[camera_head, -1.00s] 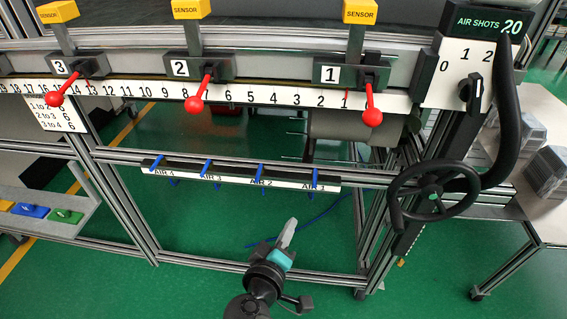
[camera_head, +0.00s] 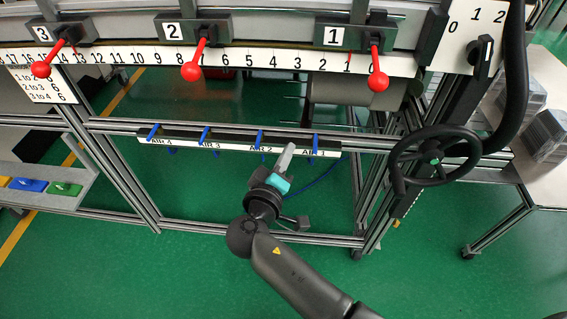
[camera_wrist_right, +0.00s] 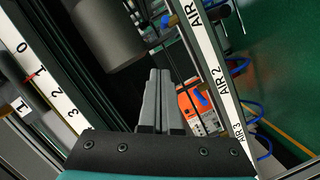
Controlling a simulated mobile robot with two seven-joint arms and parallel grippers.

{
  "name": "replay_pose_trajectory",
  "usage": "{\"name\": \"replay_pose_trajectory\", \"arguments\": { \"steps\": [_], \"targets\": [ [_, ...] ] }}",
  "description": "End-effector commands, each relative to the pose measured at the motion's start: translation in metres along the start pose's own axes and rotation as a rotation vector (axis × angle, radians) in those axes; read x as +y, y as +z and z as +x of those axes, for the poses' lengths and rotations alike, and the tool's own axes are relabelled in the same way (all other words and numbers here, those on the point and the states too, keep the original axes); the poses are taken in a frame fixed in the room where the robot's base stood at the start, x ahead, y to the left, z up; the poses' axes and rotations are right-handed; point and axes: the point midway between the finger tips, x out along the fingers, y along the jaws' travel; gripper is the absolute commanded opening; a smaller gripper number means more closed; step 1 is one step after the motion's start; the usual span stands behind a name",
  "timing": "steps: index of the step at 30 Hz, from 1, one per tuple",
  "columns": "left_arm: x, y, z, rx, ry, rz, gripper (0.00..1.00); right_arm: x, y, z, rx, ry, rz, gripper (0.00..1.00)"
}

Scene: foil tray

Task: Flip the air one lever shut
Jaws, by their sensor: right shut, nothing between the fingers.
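The blue air one lever (camera_head: 315,143) stands on the rail at the right end of the white air label strip (camera_head: 222,147), above the AIR 1 label. It also shows in the right wrist view (camera_wrist_right: 168,20), at the top. My right gripper (camera_head: 288,150) is shut and empty, pointing up at the strip between AIR 2 and AIR 1, a little left of the lever. In the wrist view its closed fingers (camera_wrist_right: 160,75) appear apart from the lever. My left gripper is not in view.
Other blue levers sit left along the rail, at AIR 2 (camera_head: 260,140), AIR 3 (camera_head: 205,134) and AIR 4 (camera_head: 153,132). Red-knobbed levers (camera_head: 378,80) hang above. A black handwheel (camera_head: 436,156) stands to the right. Open floor lies below the strip.

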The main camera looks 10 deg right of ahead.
Motion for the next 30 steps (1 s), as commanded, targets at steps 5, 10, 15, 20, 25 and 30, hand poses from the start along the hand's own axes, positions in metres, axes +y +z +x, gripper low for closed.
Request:
{"name": "replay_pose_trajectory", "arguments": {
  "steps": [5,10,15,20,25,30],
  "targets": [
    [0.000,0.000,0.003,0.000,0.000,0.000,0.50,0.000,0.000,0.040,0.002,0.003,-0.002,0.00],
    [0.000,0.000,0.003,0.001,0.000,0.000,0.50,0.000,0.022,0.051,0.000,-0.001,-0.005,0.00],
    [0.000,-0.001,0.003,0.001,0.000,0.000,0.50,-0.001,0.036,0.054,0.001,-0.002,-0.001,0.00],
    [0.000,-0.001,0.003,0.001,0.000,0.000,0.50,-0.001,0.039,0.054,0.001,-0.002,0.001,0.00],
    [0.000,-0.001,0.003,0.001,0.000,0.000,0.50,-0.001,0.039,0.054,0.001,-0.002,0.000,0.00],
    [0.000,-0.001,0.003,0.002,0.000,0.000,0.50,0.000,0.040,0.056,0.002,-0.003,0.000,0.00]
  ]
}}
